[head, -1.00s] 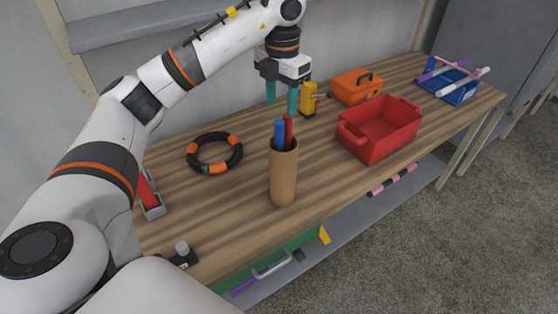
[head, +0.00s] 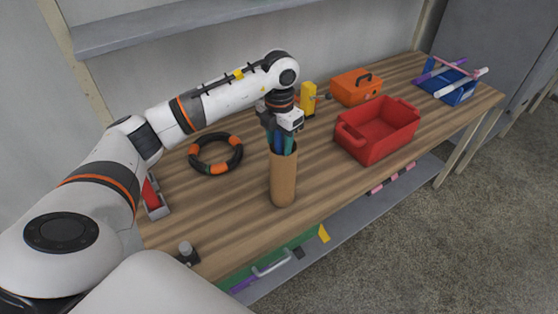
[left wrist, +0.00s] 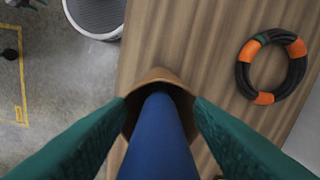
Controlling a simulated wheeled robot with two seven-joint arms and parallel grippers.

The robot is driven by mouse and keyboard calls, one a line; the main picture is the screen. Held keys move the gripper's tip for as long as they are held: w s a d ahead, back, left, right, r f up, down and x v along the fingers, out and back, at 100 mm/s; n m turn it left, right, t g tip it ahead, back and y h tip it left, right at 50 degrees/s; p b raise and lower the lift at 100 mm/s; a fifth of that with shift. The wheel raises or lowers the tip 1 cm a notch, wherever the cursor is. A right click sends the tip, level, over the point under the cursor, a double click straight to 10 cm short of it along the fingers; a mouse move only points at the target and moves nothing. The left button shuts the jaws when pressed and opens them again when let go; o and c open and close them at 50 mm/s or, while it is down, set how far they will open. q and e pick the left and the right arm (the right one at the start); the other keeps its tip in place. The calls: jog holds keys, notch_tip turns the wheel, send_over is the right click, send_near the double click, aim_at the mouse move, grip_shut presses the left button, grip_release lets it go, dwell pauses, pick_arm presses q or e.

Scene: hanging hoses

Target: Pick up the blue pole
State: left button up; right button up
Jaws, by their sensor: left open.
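The blue pole (left wrist: 158,145) stands in a tan cylindrical holder (head: 284,183) near the front edge of the wooden table. In the left wrist view it runs down between my green fingers into the holder's mouth (left wrist: 157,76). My left gripper (head: 278,146) points down over the holder, its open fingers on either side of the pole, at about the height of the rim. In the left wrist view the fingers (left wrist: 161,104) flank the pole. The red pole is hidden behind the gripper. My right gripper is not in view.
A black and orange hose ring (head: 215,153) lies left of the holder. A red bin (head: 376,143), an orange toolbox (head: 356,91), a yellow tool (head: 308,97) and a blue tray with rods (head: 462,94) stand to the right. A grey shelf (head: 150,27) is behind.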

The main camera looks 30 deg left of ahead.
pick_arm(q)
grip_shut()
jog(key=shift+r, duration=0.2)
notch_tip(320, 180, up, 9)
jog(key=shift+w+f+b, duration=0.1)
jog(key=shift+f+b, duration=0.05)
jog(key=shift+b, duration=0.8)
jog(key=shift+r, duration=0.55)
